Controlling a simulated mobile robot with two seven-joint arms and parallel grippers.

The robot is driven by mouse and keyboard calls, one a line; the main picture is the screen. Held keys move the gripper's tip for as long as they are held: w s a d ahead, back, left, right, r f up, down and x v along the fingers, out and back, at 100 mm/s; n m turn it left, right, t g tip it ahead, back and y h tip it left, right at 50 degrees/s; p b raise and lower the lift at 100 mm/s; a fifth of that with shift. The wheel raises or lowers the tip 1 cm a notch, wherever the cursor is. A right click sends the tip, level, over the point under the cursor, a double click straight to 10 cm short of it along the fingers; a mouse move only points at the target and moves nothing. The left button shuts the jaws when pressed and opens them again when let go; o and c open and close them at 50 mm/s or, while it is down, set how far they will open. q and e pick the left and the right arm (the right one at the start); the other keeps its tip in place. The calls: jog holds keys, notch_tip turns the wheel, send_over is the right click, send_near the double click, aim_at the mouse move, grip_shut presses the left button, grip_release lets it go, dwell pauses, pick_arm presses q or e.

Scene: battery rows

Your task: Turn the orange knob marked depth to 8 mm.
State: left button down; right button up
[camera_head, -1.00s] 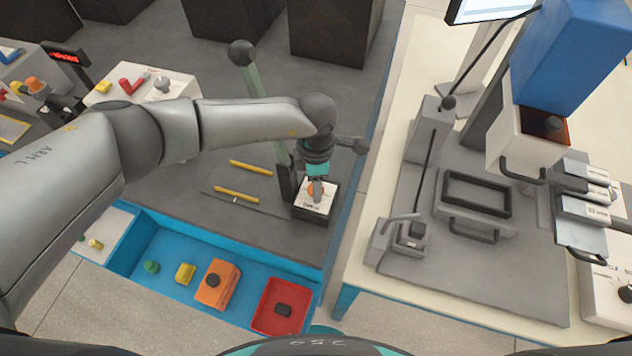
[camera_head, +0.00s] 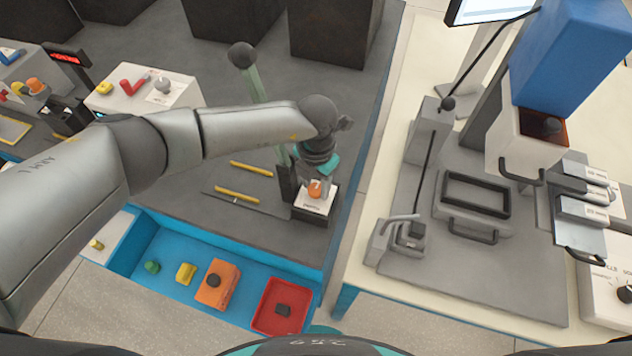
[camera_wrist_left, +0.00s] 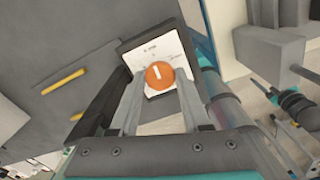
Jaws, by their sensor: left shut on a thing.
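The orange depth knob (camera_head: 315,190) sits on a small dark box with a white label plate (camera_head: 313,205), at the right edge of the grey mat. In the left wrist view the round orange knob (camera_wrist_left: 159,75) has a white pointer line that stands nearly upright, tilted a little. Scale marks lie around it on the plate (camera_wrist_left: 150,50), too small to read. My left gripper (camera_head: 317,183) reaches down over the box. It is shut on the knob, with its fingers (camera_wrist_left: 158,90) at the knob's sides in the left wrist view. My right gripper is not in view.
A green lever with a dark ball (camera_head: 241,54) rises beside the box. Two yellow rods (camera_head: 250,168) lie to its left. A blue tray (camera_head: 165,232) with several parts and a red bin (camera_head: 263,310) are in front. A cream table (camera_head: 365,250) with a press stands right.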

aim_at(316, 189)
pick_arm(q)
jog(key=shift+n, duration=0.4)
jog(key=shift+c, duration=1.8)
grip_release()
notch_tip(316, 189, up, 15)
jog(key=shift+r, duration=0.15)
